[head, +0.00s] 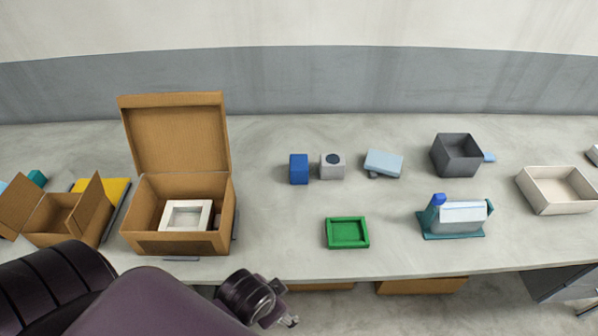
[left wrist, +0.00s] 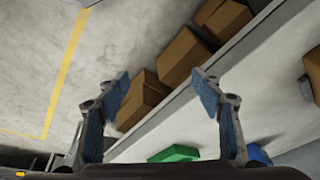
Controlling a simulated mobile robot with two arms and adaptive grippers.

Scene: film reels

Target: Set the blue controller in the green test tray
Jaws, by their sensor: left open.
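The blue controller (head: 299,168), a small upright blue block, stands on the worktop behind and left of the green test tray. The green test tray (head: 347,233) is a shallow, empty, rectangular tray near the front edge; its green also shows in the left wrist view (left wrist: 175,154). My left gripper (head: 290,320) is low in the head view, in front of the worktop edge, apart from both. In the left wrist view its blue-padded fingers (left wrist: 162,88) are spread wide with nothing between them. My right gripper is not in view.
An open cardboard box (head: 178,243) with a white tray inside stands left. A grey speaker-like block (head: 332,167) is close beside the controller. A pale blue box (head: 384,162), dark bin (head: 457,155), teal-based device (head: 455,219) and cream tray (head: 556,190) stand right. Worktop around the green tray is clear.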

